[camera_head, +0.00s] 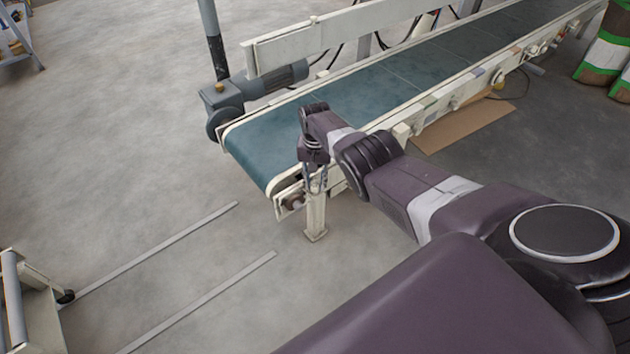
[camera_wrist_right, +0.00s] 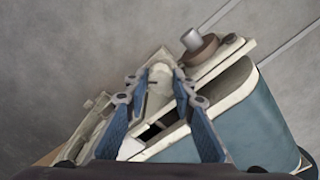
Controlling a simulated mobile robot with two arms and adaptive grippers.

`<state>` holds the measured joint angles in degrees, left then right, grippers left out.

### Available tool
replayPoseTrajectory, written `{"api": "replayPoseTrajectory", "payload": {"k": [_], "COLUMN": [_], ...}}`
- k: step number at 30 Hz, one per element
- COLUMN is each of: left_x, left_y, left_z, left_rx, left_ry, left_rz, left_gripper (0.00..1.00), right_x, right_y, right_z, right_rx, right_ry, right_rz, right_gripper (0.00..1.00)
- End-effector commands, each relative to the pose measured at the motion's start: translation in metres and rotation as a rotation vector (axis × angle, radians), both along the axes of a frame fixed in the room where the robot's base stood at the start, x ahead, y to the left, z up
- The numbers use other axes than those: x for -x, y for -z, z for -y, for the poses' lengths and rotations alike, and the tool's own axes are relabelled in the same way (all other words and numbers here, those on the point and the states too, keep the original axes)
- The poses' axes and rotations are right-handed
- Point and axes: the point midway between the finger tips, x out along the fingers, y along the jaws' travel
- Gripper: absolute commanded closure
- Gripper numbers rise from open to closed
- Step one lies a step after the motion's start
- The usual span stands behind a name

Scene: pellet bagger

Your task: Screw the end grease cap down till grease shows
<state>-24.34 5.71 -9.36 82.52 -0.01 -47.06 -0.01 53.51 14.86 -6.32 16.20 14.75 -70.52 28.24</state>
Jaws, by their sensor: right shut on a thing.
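My right gripper (camera_head: 316,190) points down beside the near end of the conveyor's side rail. In the right wrist view the same gripper (camera_wrist_right: 161,75) has its two blue-padded fingers on either side of a cream-coloured part (camera_wrist_right: 158,92) and is shut on it. I cannot tell for sure whether this part is the end grease cap. A brown round fitting with a silver stub (camera_wrist_right: 201,48) sits at the conveyor's end, beyond and to the right of the fingers, and is not touched. No grease can be made out. My left gripper is not in view.
The conveyor's green belt (camera_head: 370,92) runs away to the upper right. A grey motor (camera_head: 275,78) hangs at its far side. A support leg (camera_head: 316,222) stands below the gripper. Cardboard (camera_head: 465,125) lies on the floor to the right. The floor to the left is mostly clear.

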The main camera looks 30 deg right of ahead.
Motion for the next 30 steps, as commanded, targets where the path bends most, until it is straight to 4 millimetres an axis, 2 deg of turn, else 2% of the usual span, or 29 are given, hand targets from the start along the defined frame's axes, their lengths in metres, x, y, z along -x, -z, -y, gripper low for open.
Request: {"api": "replayPoseTrajectory", "payload": {"k": [15, 30], "left_x": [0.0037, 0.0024], "left_y": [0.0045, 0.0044], "left_z": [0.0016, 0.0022], "left_rx": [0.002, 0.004], "left_ry": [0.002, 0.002], "left_rz": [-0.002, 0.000], "left_gripper": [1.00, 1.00], "right_x": [-0.0001, -0.0004], "right_y": [-0.0002, -0.0003], "right_z": [-0.0001, 0.0000], "right_rx": [0.000, 0.001], "right_ry": [0.431, 0.590], "right_rz": [0.000, 0.001], "right_gripper": [1.00, 1.00]}}
